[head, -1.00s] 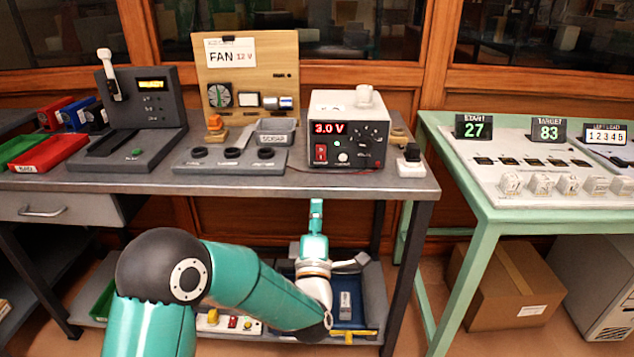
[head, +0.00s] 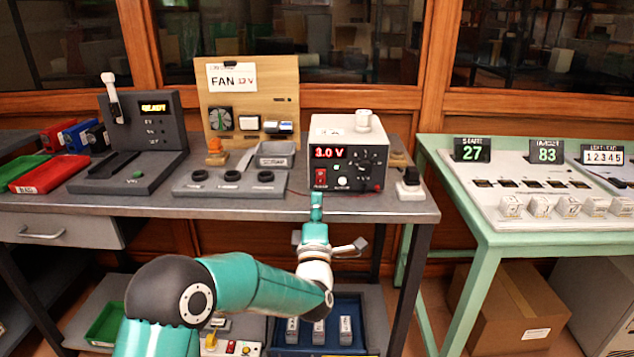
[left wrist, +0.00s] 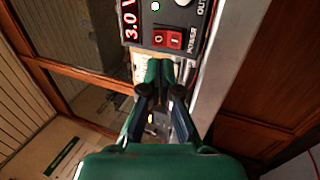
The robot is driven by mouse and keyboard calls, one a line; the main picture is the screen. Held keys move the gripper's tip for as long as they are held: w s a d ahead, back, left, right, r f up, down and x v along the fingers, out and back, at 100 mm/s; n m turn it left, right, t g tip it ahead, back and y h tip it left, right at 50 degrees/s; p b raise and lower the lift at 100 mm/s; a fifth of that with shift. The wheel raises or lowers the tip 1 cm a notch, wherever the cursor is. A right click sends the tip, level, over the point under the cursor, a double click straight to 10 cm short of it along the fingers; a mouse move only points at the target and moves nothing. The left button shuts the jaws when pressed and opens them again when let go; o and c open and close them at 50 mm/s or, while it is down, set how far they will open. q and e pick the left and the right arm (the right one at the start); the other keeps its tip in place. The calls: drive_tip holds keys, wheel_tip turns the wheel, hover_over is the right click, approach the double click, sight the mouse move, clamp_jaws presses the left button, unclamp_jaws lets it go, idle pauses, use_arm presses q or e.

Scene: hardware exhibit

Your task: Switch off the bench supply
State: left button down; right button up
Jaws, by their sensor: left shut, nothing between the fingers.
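The bench supply (head: 348,152) is a white and dark box near the front right of the grey bench. Its red display (head: 329,153) reads 3.0 V and is lit. Its red power rocker (head: 320,178) is at the lower left of the front panel. In the left wrist view, the rocker (left wrist: 167,39) shows O and I marks beside the word POWER. My left gripper (head: 316,197) is shut and empty, just in front of and below the rocker. In the left wrist view, its fingertips (left wrist: 160,65) appear close to the rocker; contact cannot be told. My right gripper is out of view.
A panel of dark knobs (head: 230,184) lies left of the supply, and a small switch box (head: 410,186) stands right of it. The fan board (head: 247,97) is behind. A green table (head: 483,206) is at the right. Free air lies before the bench's front edge.

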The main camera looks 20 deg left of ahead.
sight(317, 174)
use_arm(q)
drive_tip(key=shift+x, duration=3)
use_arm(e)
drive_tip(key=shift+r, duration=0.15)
use_arm(q)
drive_tip(key=shift+a, duration=0.1)
